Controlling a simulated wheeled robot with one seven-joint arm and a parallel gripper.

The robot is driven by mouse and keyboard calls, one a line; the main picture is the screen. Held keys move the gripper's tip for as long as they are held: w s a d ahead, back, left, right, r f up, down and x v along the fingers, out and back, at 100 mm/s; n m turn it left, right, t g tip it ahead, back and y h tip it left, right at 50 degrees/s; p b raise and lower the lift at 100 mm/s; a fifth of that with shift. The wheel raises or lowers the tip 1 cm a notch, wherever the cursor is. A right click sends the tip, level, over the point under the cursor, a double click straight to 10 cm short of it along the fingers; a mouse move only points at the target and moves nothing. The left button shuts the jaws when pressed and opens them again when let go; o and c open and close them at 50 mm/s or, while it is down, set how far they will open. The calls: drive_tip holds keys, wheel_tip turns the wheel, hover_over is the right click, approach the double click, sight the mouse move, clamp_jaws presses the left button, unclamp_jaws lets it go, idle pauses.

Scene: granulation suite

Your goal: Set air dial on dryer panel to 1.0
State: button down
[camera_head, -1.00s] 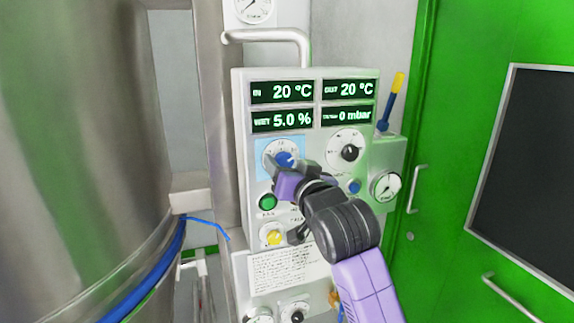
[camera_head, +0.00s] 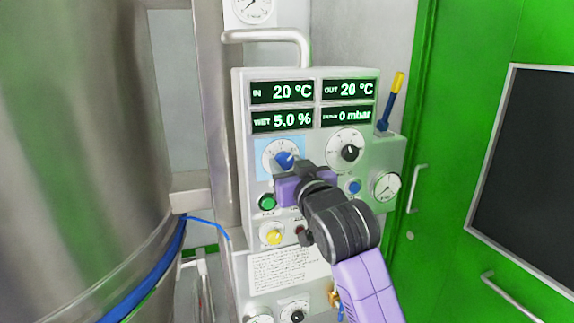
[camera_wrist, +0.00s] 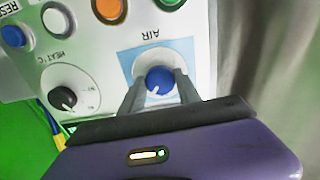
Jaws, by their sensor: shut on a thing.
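The air dial (camera_head: 285,160) is a blue knob on a light-blue square at the upper left of the dryer panel (camera_head: 243,150). In the wrist view the blue knob (camera_wrist: 159,81) sits under the label AIR, with a white pointer mark on it. My gripper (camera_wrist: 158,88) has one grey finger on each side of the knob and is shut on it. In the head view my gripper (camera_head: 283,168) reaches the dial from the lower right and hides its lower part. The scale figures are too small to read surely.
A black-knobbed heat dial (camera_head: 350,153) is right of the air dial. A green button (camera_head: 267,202), a yellow button (camera_head: 273,235) and a blue button (camera_head: 353,187) are close by. A steel vessel (camera_head: 80,150) stands left, a green door (camera_head: 450,150) right.

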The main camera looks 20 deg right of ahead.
drive_tip(key=n, duration=0.5)
drive_tip(key=shift+n, duration=0.3)
drive_tip(key=n, duration=1)
drive_tip(key=shift+n+b, duration=0.35)
drive_tip(key=shift+n, duration=2.15)
drive_tip(key=c, duration=0.9)
unclamp_jaws()
drive_tip(key=shift+o, duration=0.2)
drive_tip(key=shift+s, duration=0.1)
